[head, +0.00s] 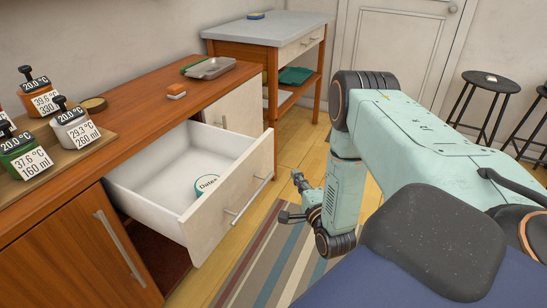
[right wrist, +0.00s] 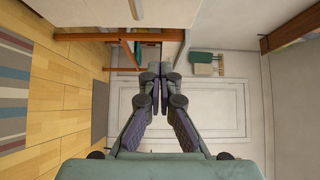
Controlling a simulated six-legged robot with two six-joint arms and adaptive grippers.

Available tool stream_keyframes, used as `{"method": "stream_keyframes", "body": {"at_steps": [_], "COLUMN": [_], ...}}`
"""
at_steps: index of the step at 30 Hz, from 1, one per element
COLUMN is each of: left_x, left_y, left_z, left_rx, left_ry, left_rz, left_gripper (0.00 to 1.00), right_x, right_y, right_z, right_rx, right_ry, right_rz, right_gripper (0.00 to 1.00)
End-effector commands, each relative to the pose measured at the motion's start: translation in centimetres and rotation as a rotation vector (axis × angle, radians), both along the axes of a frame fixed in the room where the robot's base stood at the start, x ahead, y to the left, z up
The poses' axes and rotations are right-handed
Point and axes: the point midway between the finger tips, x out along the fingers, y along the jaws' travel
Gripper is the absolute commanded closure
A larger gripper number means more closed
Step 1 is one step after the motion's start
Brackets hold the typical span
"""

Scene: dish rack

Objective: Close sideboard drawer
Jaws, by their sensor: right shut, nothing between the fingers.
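The sideboard drawer (head: 165,170) is pulled well out of the wooden sideboard (head: 150,95) in the head view. Its white front (head: 225,210) carries a metal bar handle (head: 248,200). A round white-and-green labelled item (head: 206,186) lies inside near the front. My right gripper (head: 290,199) is to the right of the drawer front, apart from the handle. In the right wrist view my right gripper (right wrist: 156,82) is shut and empty; a pale panel with a handle-like bar (right wrist: 137,9) shows at the top edge. My left gripper is not in view.
A grey-topped side table (head: 265,28) stands behind. Striped rug (head: 275,250) and open floor lie before the drawer.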

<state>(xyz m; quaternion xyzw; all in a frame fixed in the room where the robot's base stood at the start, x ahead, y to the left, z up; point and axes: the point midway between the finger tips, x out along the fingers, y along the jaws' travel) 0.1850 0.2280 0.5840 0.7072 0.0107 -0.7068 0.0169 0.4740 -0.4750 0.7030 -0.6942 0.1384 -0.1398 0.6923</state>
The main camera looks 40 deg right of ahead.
Motion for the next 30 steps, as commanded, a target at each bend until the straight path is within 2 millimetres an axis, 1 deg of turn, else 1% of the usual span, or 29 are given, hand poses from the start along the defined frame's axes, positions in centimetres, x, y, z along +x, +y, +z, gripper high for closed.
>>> {"method": "stream_keyframes", "body": {"at_steps": [3,14,18,24,30], "left_x": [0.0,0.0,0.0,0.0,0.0], "left_y": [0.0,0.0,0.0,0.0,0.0], "left_z": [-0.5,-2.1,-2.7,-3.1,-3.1], "left_rx": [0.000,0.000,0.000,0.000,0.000], "left_ry": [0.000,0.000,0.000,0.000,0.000], "left_rz": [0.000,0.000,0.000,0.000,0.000], "left_gripper": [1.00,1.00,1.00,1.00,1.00], "right_x": [2.0,8.1,10.1,11.6,11.8], "right_y": [-0.8,-3.2,-2.3,-1.7,-1.7], "right_z": [0.0,-0.1,-0.1,-0.1,0.0], "right_rx": [-0.002,0.000,0.001,0.001,0.002], "right_ry": [-0.005,-0.003,0.000,0.001,0.001], "right_rz": [0.000,0.003,0.007,0.005,0.002], "right_gripper": [1.00,1.00,1.00,1.00,1.00]}}
